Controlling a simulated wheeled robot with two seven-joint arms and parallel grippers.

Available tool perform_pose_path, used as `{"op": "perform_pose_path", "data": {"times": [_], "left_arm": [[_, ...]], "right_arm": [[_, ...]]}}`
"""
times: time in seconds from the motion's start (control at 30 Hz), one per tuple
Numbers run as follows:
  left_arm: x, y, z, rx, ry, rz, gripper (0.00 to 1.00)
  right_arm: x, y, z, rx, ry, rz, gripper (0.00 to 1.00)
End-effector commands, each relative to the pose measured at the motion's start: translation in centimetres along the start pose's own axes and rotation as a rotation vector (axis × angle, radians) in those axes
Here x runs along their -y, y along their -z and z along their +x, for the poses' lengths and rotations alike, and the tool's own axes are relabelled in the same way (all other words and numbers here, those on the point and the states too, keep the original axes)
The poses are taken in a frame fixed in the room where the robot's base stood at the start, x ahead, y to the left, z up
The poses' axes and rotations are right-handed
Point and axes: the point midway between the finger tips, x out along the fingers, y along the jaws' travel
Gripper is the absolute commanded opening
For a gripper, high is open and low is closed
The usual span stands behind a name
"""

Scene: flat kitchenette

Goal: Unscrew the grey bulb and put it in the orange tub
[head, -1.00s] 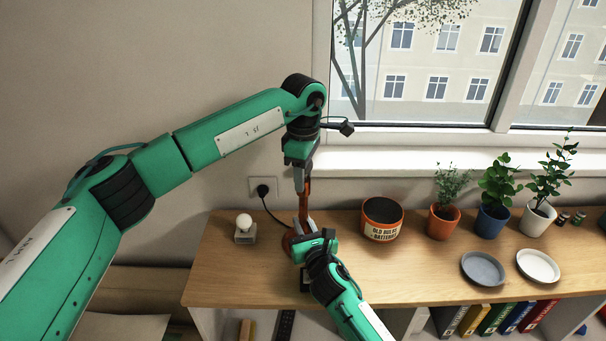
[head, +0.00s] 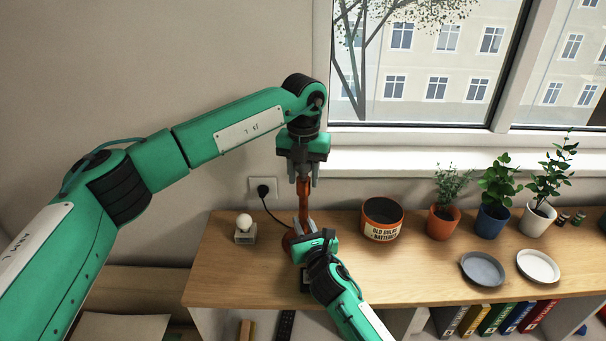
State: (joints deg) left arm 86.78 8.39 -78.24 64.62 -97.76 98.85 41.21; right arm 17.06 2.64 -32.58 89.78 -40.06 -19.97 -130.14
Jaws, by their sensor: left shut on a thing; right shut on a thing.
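The orange tub (head: 381,222), labelled for old bulbs and batteries, stands open on the sideboard to the right of my grippers. A copper-orange lamp (head: 304,205) stands upright at the left of the sideboard. My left gripper (head: 304,178) points straight down over the lamp's top, its fingers on either side. It is shut there, and the grey bulb is hidden between the fingers. My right gripper (head: 303,232) is shut on the lower part of the lamp, which it partly hides. A white bulb (head: 244,221) sits in a small grey holder to the left.
Several potted plants, the nearest in an orange pot (head: 443,222), stand right of the tub. A grey plate (head: 482,269) and a white plate (head: 538,266) lie in front. A black plug (head: 263,190) and cord hang behind the lamp. The wood right of my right gripper is clear.

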Motion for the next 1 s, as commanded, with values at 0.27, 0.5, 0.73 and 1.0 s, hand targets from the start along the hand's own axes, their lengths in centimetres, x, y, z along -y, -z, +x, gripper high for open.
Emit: {"op": "perform_pose_path", "data": {"times": [0.27, 0.5, 0.73, 1.0], "left_arm": [[-0.2, -0.17, -0.11, 0.005, 0.001, -0.458, 0.11], [-0.25, -0.19, -0.13, 0.005, 0.002, -0.817, 0.11], [-0.27, -0.18, -0.12, 0.005, 0.001, -0.915, 0.11], [-0.31, -0.2, -0.14, 0.005, 0.002, -0.917, 0.11]], "right_arm": [[-0.22, 0.14, -0.12, -0.002, -0.004, 0.0, 0.0], [-0.24, 0.13, -0.13, -0.001, -0.004, 0.0, 0.0], [-0.24, 0.13, -0.13, -0.001, -0.004, 0.0, 0.0], [-0.19, 0.15, -0.11, -0.001, -0.004, 0.001, 0.0]]}}
